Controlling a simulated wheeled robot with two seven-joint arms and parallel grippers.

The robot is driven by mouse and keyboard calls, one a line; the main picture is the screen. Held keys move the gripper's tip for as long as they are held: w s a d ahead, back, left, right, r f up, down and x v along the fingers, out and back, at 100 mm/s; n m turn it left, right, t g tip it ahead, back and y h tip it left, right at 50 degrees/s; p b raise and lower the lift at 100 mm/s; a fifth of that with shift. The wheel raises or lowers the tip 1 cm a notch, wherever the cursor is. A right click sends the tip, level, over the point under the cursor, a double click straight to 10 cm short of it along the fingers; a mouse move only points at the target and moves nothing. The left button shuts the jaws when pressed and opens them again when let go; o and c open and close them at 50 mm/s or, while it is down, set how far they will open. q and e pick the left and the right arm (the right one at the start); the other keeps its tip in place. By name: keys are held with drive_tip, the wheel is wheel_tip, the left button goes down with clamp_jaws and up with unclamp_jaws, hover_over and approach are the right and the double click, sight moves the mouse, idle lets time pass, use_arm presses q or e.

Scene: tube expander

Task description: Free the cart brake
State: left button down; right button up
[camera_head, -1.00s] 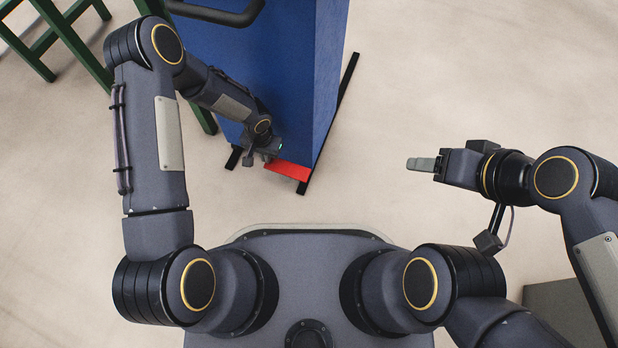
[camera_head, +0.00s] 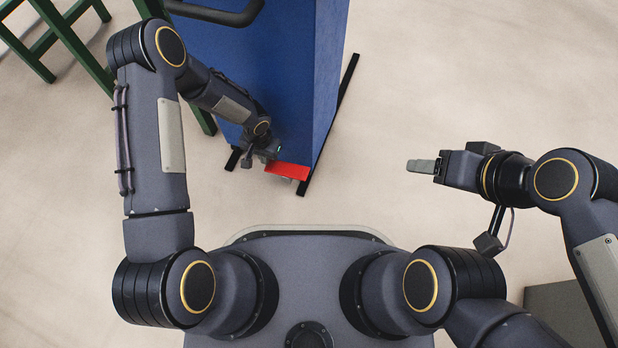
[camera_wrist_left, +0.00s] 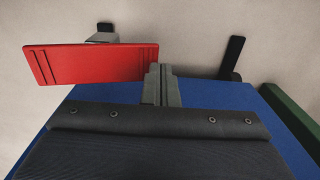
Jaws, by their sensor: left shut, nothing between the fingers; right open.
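The red brake pedal (camera_head: 288,172) sits low at the near end of the tall blue cart (camera_head: 275,70). It is tilted, and a small grey part shows beneath it. In the left wrist view the red pedal (camera_wrist_left: 90,63) reaches across the upper left, with grooves at both ends. My left gripper (camera_head: 268,156) is at the pedal's left end, low against the cart. In the wrist view its fingers (camera_wrist_left: 160,72) are shut and empty, right beside the pedal's end; contact cannot be told. My right gripper (camera_head: 421,165) is open and empty, over bare floor right of the cart.
Black bars (camera_head: 331,120) run along the floor at the cart's base. A black handle (camera_head: 215,14) is on the cart's upper part. A green frame (camera_head: 75,45) stands at the left. A grey box (camera_head: 560,309) is at the lower right. The floor between is clear.

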use_arm(q)
drive_tip(key=shift+w+a, duration=0.95)
drive_tip(key=shift+a, duration=1.65)
wheel_tip(320, 180, up, 9)
drive_tip(key=p, duration=0.5)
drive_tip(key=shift+f+p, duration=0.2)
drive_tip(key=shift+p, duration=0.2)
